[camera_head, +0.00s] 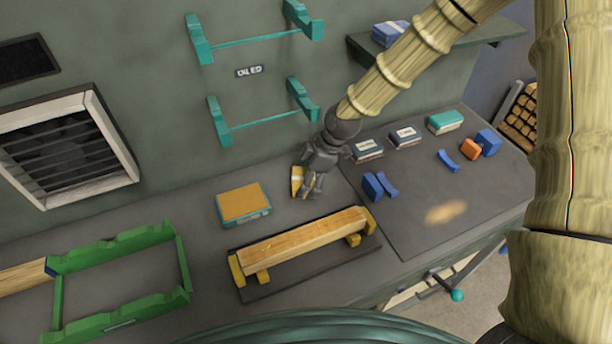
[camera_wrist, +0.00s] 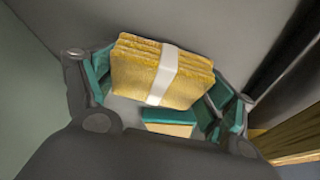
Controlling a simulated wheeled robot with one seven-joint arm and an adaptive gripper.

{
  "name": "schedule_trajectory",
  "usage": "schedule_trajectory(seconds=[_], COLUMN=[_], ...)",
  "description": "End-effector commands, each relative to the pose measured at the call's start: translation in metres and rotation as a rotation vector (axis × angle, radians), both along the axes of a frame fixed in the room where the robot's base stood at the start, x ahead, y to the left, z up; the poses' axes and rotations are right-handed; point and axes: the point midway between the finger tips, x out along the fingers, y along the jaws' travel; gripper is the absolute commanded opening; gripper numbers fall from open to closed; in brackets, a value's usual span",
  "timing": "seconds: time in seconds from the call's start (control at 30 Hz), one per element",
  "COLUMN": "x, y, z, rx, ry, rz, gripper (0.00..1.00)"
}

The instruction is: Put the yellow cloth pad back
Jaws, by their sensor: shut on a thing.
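The yellow cloth pad (camera_wrist: 160,75) is a stack of folded yellow layers with a white band around it. My gripper (camera_wrist: 165,95) is shut on it, with teal fingertips at its two sides. In the head view the pad (camera_head: 297,181) shows at the left of my gripper (camera_head: 308,188), low over the bench behind the wooden bar. I cannot tell whether the pad touches the bench. A teal box with an orange-yellow top (camera_head: 262,217) sits on the bench to the left of my gripper, apart from it.
A wooden bar (camera_head: 300,240) rests on yellow supports in front of my gripper. A green rack (camera_head: 115,235) stands at left. Teal brackets (camera_head: 265,125) are on the wall behind. Blue blocks (camera_head: 373,187), small boxes (camera_head: 403,138) and an orange piece (camera_head: 470,149) lie at right.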

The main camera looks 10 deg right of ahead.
Motion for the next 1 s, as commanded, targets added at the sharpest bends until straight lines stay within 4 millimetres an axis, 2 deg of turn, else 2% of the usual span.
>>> schedule_trajectory(seconds=[0.37,0.4,0.47,0.5,1.0], x=[-0.0001,-0.0001,0.0,0.0,0.0003], y=[-0.0003,-0.0004,-0.0005,-0.0005,-0.0017], z=[-0.0046,-0.0043,-0.004,-0.004,0.0019], rx=[0.0,0.0,0.0,0.0,0.0], ry=[0.0,0.0,0.0,0.0,-0.001], rz=[0.0,0.0,0.0,0.0,0.0], gripper=[0.57,0.87,0.98,1.0,1.0])
